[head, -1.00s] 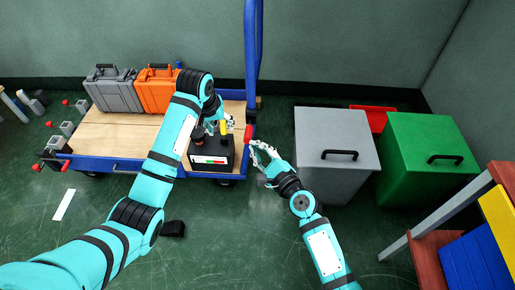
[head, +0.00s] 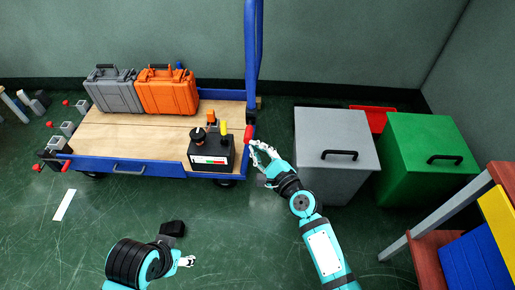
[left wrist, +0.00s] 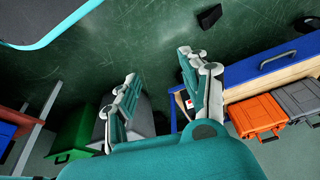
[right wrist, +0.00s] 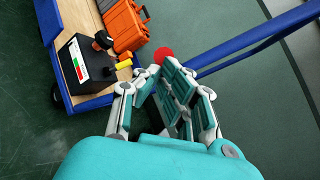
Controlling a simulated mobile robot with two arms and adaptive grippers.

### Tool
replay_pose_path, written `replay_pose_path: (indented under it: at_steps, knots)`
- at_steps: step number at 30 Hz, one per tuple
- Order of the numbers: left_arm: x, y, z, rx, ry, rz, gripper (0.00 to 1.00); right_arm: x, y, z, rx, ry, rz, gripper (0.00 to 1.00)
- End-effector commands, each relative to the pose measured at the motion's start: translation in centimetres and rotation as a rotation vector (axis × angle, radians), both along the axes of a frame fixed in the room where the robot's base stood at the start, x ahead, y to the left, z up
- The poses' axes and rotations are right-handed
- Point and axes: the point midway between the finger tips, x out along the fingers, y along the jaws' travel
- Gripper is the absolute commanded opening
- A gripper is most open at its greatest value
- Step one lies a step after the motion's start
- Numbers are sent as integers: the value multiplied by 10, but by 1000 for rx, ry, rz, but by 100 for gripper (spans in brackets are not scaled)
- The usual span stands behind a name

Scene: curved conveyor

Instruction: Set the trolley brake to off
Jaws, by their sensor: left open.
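The trolley (head: 130,131) has a wooden deck and blue frame. A black control box (head: 205,164) sits at its right end, with a red, white and green label, a black knob (head: 198,134), an orange part (head: 211,118) and a yellow lever (head: 224,128). A red grip (head: 248,132) is at the trolley's right corner. I cannot tell which part is the brake. My right gripper (head: 255,147) is close to the red grip; its fingertips look close together in the right wrist view, and contact is unclear. My left gripper (left wrist: 158,68) is open and empty, low in front of the trolley.
Grey (head: 116,93) and orange (head: 167,91) cases stand on the deck. Grey (head: 335,125) and green (head: 425,135) bins stand right of the trolley. A shelf with blue and yellow boxes is at lower right. A small black object (head: 172,228) lies on the floor.

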Motion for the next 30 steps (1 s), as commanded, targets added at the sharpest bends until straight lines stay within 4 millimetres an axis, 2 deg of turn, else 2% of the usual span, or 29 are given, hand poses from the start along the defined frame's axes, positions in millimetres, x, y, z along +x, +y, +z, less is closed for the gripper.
replay_pose_path:
  at_steps: [5, 11, 17, 24, 30]
  knots:
    - [8, -1, -26, 2, 25, -3, 46, 2, 0, 10, 0, 27, 1, 0]
    - [13, -3, -72, 3, 52, -7, 46, 4, 0, 15, -1, 67, -1, 0]
    - [6, -3, -117, 4, 81, -12, 46, 5, 1, 21, 0, 104, 1, 0]
    - [-12, -1, -167, 7, 108, -17, 46, 8, 0, 30, 1, 124, 0, 0]
    - [-21, 0, -185, 8, 115, -19, 46, 11, 0, 34, 1, 122, 0, 0]
